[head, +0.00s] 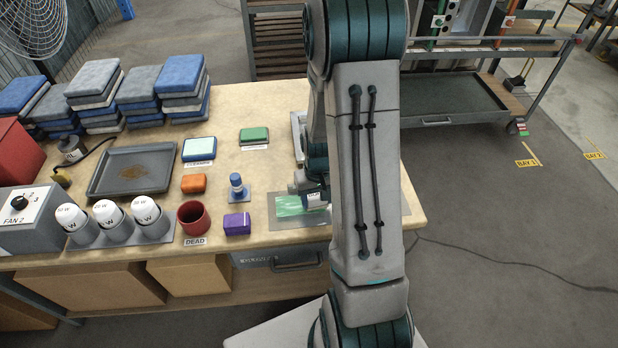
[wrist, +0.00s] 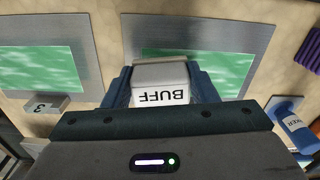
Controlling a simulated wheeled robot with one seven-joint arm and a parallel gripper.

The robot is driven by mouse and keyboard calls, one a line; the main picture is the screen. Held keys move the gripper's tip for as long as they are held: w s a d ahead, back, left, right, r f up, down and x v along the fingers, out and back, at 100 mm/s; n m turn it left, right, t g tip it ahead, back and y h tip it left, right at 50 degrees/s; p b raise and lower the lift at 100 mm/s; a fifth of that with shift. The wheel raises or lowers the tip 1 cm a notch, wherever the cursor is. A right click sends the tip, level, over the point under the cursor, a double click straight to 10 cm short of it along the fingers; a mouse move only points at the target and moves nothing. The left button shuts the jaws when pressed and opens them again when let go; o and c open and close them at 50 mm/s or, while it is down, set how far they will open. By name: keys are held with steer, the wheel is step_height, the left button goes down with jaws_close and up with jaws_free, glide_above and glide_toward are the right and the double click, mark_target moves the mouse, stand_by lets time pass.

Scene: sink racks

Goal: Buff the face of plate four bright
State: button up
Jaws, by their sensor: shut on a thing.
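My gripper (wrist: 160,84) is shut on a grey-white block marked BUFF (wrist: 161,77), between its two blue fingers. The block is over the lower part of a plate (wrist: 258,45) with a metal border and a streaky green face (wrist: 195,63). I cannot tell whether the block touches the face. No number shows for this plate. A second green-faced plate (wrist: 83,50) lies to its left, near a tag reading 3 (wrist: 45,103). In the head view the first plate (head: 283,222) lies near the bench front, and my gripper (head: 316,200) is partly hidden by my arm.
Green (head: 254,135) and pale (head: 199,149) pads, a grey tray (head: 131,171) and stacked cloths lie farther off.

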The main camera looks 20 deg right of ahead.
steer(key=shift+w+a, duration=0.1)
steer(key=shift+a, duration=0.25)
steer(key=r, duration=0.1)
steer(key=r+p, duration=0.2)
steer(key=r, duration=0.1)
steer(key=shift+w+a, duration=0.1)
steer(key=shift+a, duration=0.25)
steer(key=shift+r+p, duration=1.6)
steer(key=shift+r, duration=0.4)
